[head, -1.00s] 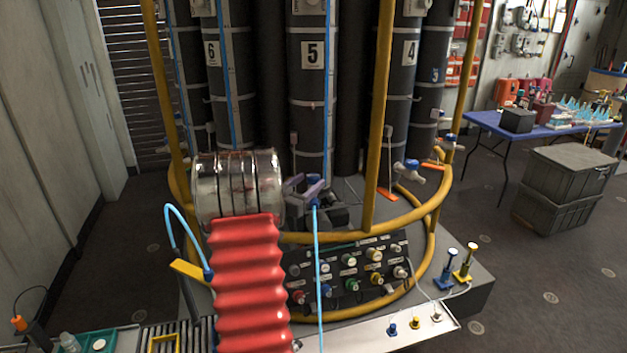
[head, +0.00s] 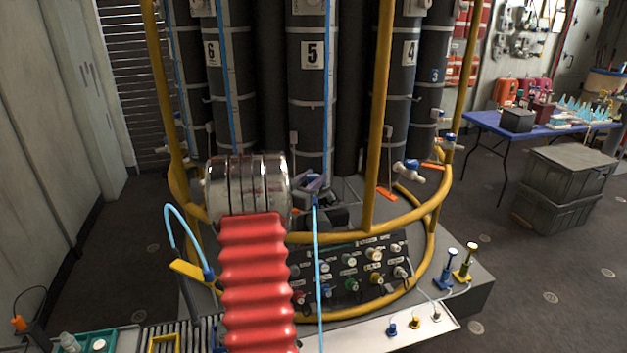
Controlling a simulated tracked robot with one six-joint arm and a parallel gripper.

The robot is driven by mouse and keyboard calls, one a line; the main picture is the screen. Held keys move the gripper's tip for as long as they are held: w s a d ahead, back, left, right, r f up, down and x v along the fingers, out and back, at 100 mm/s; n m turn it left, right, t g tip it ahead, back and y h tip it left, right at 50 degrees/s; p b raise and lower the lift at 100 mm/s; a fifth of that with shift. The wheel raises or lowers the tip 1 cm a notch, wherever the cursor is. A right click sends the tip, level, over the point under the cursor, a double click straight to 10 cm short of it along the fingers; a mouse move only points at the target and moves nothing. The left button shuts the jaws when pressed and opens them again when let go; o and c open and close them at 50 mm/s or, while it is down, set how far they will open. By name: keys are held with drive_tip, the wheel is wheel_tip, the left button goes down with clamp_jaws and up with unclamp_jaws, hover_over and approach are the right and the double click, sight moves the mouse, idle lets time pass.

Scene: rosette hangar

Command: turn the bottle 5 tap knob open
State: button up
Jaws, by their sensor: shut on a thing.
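Bottle 5 (head: 312,110) is the tall dark cylinder at the centre with a white number 5 label. My gripper (head: 313,185) is at the foot of this bottle, beyond my red sleeve and metal wrist. Its purplish jaws are shut on the bottle 5 tap knob, which is mostly hidden by the jaws and wrist. A light blue hose hangs straight down from just below the jaws. How far the knob is turned cannot be seen.
A yellow rail (head: 345,237) curves around the bottles, with upright yellow posts (head: 378,120) on both sides. A sloped valve panel (head: 350,275) stands in front. Bottle 4's blue-handled tap (head: 408,166) is to the right. A blue table (head: 480,122) and grey crates (head: 566,185) stand far right.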

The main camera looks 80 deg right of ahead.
drive_tip(key=shift+s, duration=0.15)
drive_tip(key=shift+c, duration=1.4)
drive_tip(key=shift+a, duration=0.25)
drive_tip(key=shift+c, duration=0.5)
drive_tip(key=shift+d, duration=0.15)
drive_tip(key=shift+s, duration=0.1)
drive_tip(key=shift+s+d+n+t, duration=0.1)
drive_tip(key=shift+n+t, duration=0.6)
drive_tip(key=shift+t, duration=0.4)
drive_tip(key=shift+n+t, duration=1.4)
drive_tip(key=shift+t, duration=0.75)
drive_tip(key=shift+n+t, duration=1.4)
drive_tip(key=shift+t, duration=0.75)
drive_tip(key=shift+d+n+t+y, duration=0.1)
drive_tip(key=shift+n+t+y, duration=1.15)
drive_tip(key=shift+t, duration=0.65)
drive_tip(key=shift+n+t+y, duration=0.95)
drive_tip(key=shift+n+t, duration=0.6)
drive_tip(key=shift+t, duration=0.35)
drive_tip(key=shift+n+t+y, duration=1.5)
drive_tip(key=shift+n+y, duration=0.2)
drive_tip(key=shift+y, duration=0.5)
drive_tip(key=shift+r+n+t+y, duration=0.1)
drive_tip(key=shift+n+t+y, duration=0.2)
drive_tip(key=shift+y, duration=0.1)
